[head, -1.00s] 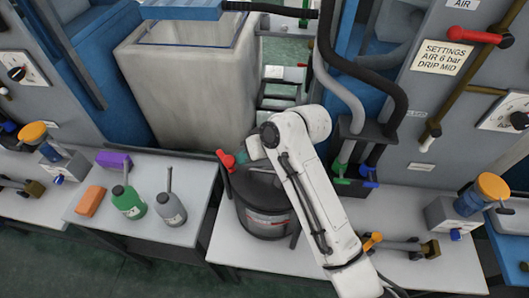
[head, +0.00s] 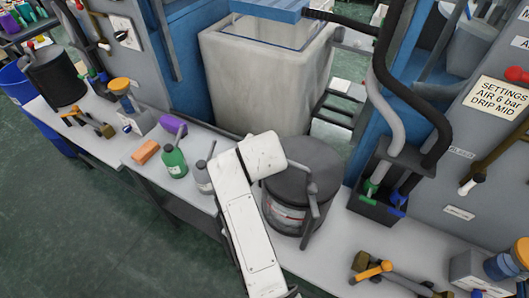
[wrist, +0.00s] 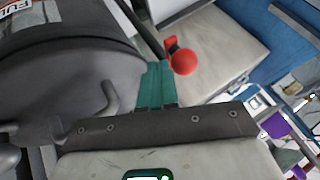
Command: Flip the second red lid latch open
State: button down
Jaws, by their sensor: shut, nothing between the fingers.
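The dark drum (head: 285,216) with a flat grey lid (head: 305,165) stands on the bench in the head view. A red latch with a round ball knob (wrist: 183,61) shows just beyond my fingertips. My gripper (wrist: 157,70) has teal fingers shut together, beside the latch; I cannot tell whether they touch it. In the head view my white arm covers the gripper and the latch. No second red latch on this drum can be made out.
A green bottle (head: 174,163), orange block (head: 146,152) and purple block (head: 173,124) lie left of the drum. A pale bin (head: 262,85) stands behind. Hoses with green and blue handles rise at right. Another dark drum (head: 52,75) stands far left.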

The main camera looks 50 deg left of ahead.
jog(key=shift+w+a+b, duration=0.15)
jog(key=shift+w+b, duration=0.25)
jog(key=shift+w, duration=0.4)
